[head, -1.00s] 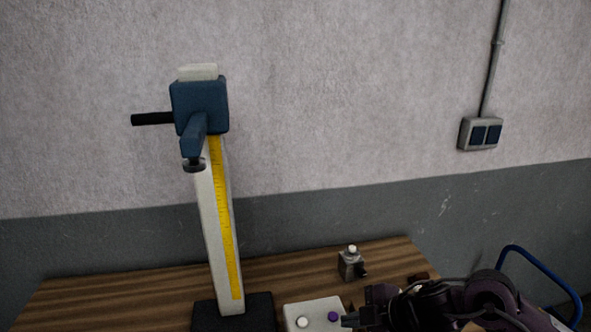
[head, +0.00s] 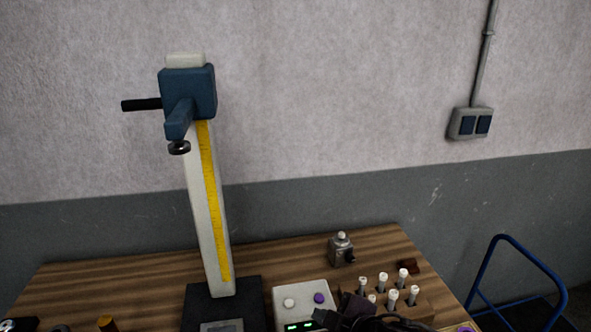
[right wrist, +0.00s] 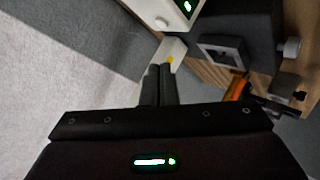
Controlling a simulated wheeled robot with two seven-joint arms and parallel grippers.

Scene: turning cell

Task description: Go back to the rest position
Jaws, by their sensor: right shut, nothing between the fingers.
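My right gripper (head: 335,318) shows at the bottom edge of the head view, dark and low in front of the control box. In the right wrist view its two black fingers (right wrist: 158,84) lie together, shut with nothing between them. My left gripper is in neither view. The height gauge (head: 210,200) stands upright on the table, with a blue head, a yellow scale and a dark base. The white control box (head: 300,294) has a white and a purple button and a lit green display; its lit display also shows in the right wrist view (right wrist: 186,6).
The wooden table (head: 110,285) runs along the wall. A small metal device (head: 341,250) stands behind. A blue tubular rail (head: 535,278) is at the right. A wall socket (head: 470,124) hangs above.

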